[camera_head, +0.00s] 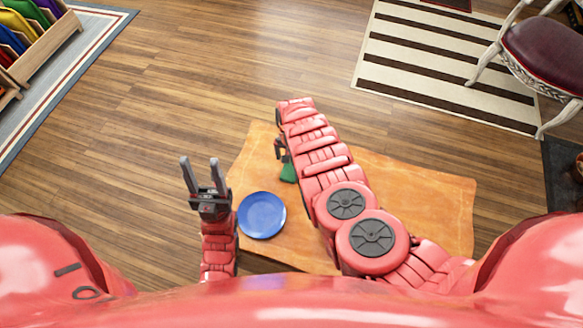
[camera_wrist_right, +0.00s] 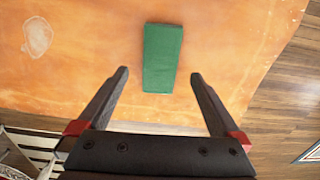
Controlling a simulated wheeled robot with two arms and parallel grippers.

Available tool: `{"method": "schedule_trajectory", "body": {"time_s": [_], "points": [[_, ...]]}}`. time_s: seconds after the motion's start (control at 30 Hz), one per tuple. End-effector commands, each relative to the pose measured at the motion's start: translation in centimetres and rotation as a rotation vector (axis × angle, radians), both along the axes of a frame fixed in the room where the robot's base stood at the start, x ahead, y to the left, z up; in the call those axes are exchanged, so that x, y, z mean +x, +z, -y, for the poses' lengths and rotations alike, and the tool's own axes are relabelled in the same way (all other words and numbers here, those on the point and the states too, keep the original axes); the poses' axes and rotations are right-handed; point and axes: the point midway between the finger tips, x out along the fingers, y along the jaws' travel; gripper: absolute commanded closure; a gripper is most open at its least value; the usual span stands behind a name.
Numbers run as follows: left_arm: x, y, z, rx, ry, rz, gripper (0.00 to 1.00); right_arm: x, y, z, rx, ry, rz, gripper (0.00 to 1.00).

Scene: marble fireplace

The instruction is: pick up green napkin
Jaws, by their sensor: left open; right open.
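The green napkin (camera_wrist_right: 162,58) lies flat on the orange table top, a narrow rectangle in the right wrist view. In the head view only a small green part of it (camera_head: 288,173) shows beside my right arm, which covers the rest. My right gripper (camera_wrist_right: 160,76) is open and empty, with the napkin ahead of and between its fingertips, not gripped. In the head view my right gripper is mostly hidden behind my right arm. My left gripper (camera_head: 200,162) is open and empty, over the floor just left of the table.
The orange table (camera_head: 430,200) carries a blue plate (camera_head: 262,215) left of my right arm. A chair (camera_head: 540,50) stands at the upper right by a striped rug (camera_head: 440,60). A wooden rack (camera_head: 45,45) with coloured items is at the upper left. The wooden floor between is clear.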

Motion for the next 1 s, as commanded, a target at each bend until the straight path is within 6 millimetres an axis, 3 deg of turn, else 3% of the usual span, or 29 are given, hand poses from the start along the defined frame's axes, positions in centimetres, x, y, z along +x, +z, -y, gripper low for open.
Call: {"method": "schedule_trajectory", "body": {"time_s": [0.17, 0.43, 0.77, 1.0], "points": [[0.0, -1.0, 0.0, 0.000, 0.000, 0.000, 0.50, 0.1, -1.3, 0.0, 0.001, 0.001, 0.001, 0.00], [0.0, -4.6, 0.0, 0.000, 0.000, 0.000, 0.50, 0.3, -5.1, 0.1, 0.002, 0.000, -0.002, 0.00], [0.0, -4.8, 0.0, 0.000, 0.000, 0.000, 0.50, 0.3, -5.3, 0.0, 0.001, 0.001, -0.001, 0.00], [0.0, -4.8, 0.0, 0.000, 0.000, 0.000, 0.50, 0.3, -5.3, 0.0, 0.001, 0.001, 0.000, 0.40]]}}
